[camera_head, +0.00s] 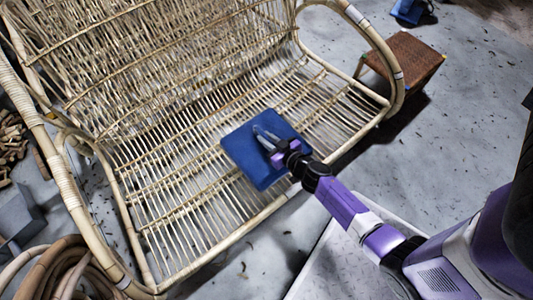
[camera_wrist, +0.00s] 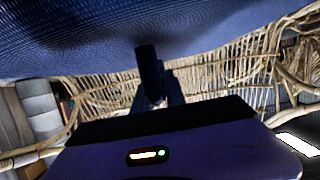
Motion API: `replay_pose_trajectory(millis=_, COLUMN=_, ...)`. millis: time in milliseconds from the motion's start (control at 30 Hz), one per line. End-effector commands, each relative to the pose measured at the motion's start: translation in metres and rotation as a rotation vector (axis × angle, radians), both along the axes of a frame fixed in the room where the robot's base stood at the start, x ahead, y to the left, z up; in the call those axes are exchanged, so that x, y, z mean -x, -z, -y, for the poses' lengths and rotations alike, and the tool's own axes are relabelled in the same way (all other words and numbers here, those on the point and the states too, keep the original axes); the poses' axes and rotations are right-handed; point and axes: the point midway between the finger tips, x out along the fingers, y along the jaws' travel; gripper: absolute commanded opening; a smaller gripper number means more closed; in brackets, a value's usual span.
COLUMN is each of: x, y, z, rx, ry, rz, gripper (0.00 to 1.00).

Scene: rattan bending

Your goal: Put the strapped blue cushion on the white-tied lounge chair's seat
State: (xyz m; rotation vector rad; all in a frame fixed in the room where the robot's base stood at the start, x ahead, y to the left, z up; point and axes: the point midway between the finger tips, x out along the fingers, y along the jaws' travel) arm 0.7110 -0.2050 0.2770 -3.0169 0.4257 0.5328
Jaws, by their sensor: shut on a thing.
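The blue cushion (camera_head: 258,165) is in my gripper (camera_head: 267,136), over the front part of the rattan lounge chair's slatted seat (camera_head: 190,205). The gripper is shut on the cushion; its fingertips show against the blue cloth. I cannot tell whether the cushion touches the slats. No strap shows clearly on it. In the wrist view the cushion (camera_wrist: 110,35) fills the top, with the gripper (camera_wrist: 155,75) just below it and the chair's rattan (camera_wrist: 225,65) behind. White bindings show on the chair's arm hoops (camera_head: 355,14).
A small brown woven stool (camera_head: 410,58) stands right of the chair. A blue item (camera_head: 408,10) lies on the floor at the top. Coiled rattan poles (camera_head: 65,270) and wood pieces (camera_head: 12,140) lie at the left. The grey floor at right (camera_head: 470,120) is mostly clear.

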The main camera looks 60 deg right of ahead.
Motion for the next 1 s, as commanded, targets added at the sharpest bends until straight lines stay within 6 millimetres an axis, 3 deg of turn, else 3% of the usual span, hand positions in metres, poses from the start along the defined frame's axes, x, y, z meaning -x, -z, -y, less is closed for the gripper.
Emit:
replay_pose_trajectory(millis=33, x=-0.001, y=0.016, z=0.000, rx=0.000, ry=0.001, rz=0.001, gripper=0.00)
replay_pose_trajectory(millis=100, x=0.000, y=0.026, z=0.001, rx=0.001, ry=0.002, rz=0.001, gripper=0.00)
replay_pose_trajectory(millis=467, x=0.000, y=0.044, z=0.000, rx=0.000, ry=-0.001, rz=0.001, gripper=0.00)
replay_pose_trajectory(millis=733, x=0.000, y=0.078, z=0.001, rx=-0.001, ry=0.002, rz=0.001, gripper=0.00)
replay_pose_trajectory(millis=1000, x=-0.001, y=0.080, z=0.000, rx=0.000, ry=-0.001, rz=0.002, gripper=0.00)
